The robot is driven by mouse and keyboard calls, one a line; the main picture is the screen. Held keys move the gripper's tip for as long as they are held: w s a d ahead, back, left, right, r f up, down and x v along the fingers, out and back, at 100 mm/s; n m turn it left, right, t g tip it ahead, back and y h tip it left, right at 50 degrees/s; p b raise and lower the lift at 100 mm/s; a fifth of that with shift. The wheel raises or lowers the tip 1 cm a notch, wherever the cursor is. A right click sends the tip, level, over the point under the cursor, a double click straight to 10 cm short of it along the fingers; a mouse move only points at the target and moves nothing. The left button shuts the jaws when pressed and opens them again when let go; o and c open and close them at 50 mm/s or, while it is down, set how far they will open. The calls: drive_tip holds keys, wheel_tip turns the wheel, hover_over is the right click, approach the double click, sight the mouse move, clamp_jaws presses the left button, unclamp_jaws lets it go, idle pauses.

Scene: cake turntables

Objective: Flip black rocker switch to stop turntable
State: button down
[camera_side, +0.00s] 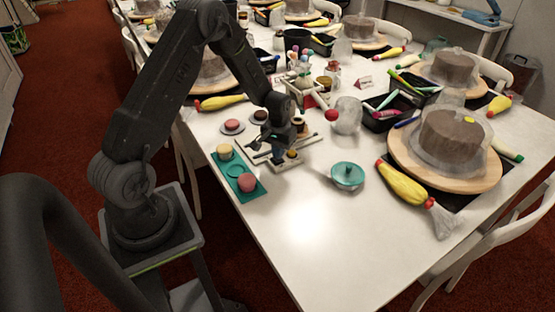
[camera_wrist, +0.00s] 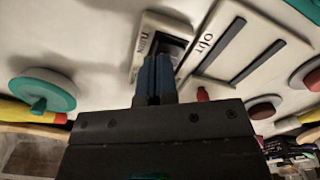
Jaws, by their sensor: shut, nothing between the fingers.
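In the wrist view, the black rocker switch (camera_wrist: 172,44) sits in a pale plate (camera_wrist: 148,33) with dark lettering that seems to read "TURN". My gripper (camera_wrist: 158,60) is shut and empty, its bluish-dark fingers pointing at the switch and covering part of it. I cannot tell whether the fingertips touch it. In the side view, my gripper (camera_side: 278,158) is low over the pale fixtures on the white table, and the switch is hidden or too small to make out. A turntable (camera_side: 480,183) carries a brown cake (camera_side: 452,134) under a clear cover at the right.
A slotted pale plate marked "OUT" (camera_wrist: 208,42) lies beside the switch. A teal lidded dish (camera_side: 347,176), a teal tray (camera_side: 232,170) with small cakes, a clear crumpled bag (camera_side: 347,116) and a yellow piping bag (camera_side: 402,186) stand around. The front table (camera_side: 330,245) is clear.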

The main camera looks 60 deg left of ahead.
drive_tip(key=shift+f, duration=0.7)
drive_tip(key=shift+r, duration=3.55)
